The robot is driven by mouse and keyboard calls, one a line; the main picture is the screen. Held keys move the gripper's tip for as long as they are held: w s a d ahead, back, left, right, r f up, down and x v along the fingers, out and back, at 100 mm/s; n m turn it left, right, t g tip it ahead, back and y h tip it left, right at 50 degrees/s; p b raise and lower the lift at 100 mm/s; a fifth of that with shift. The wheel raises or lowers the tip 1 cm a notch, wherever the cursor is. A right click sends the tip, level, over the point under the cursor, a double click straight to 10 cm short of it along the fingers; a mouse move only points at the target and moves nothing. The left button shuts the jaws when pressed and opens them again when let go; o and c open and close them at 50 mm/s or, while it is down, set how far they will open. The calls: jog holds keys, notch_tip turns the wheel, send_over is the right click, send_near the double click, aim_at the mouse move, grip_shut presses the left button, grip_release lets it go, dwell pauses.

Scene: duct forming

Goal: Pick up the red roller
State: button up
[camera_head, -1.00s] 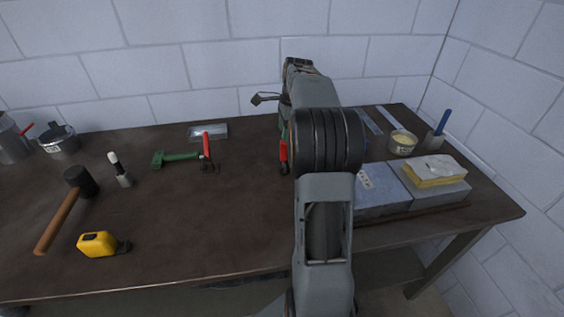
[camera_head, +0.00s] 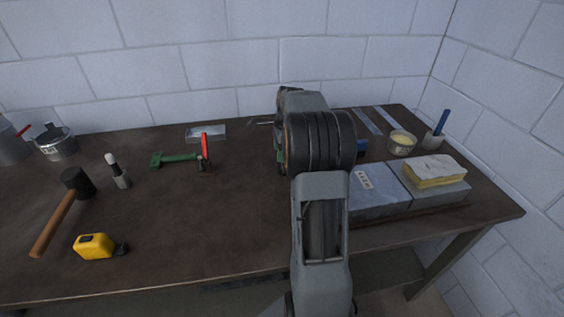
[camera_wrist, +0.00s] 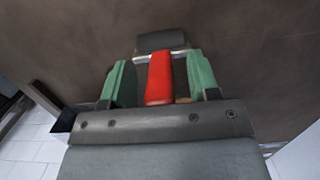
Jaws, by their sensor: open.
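The red roller (camera_wrist: 159,80) shows in the wrist view, with a red handle and a dark grey head beyond it. My gripper (camera_wrist: 158,64) is open, its two green fingers on either side of the red handle. Whether the fingers are low enough to enclose the handle is hard to tell.
A green and red tool (camera_head: 180,158) and a metal tray (camera_head: 206,133) lie to the left on the dark table (camera_head: 200,225). Grey blocks (camera_head: 378,195), a yellow sponge (camera_head: 434,172) and a small tub (camera_head: 402,142) are right of my arm. The table's front middle is clear.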

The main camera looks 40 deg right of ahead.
grip_shut()
dwell(0.4)
jog(key=shift+r, duration=0.15)
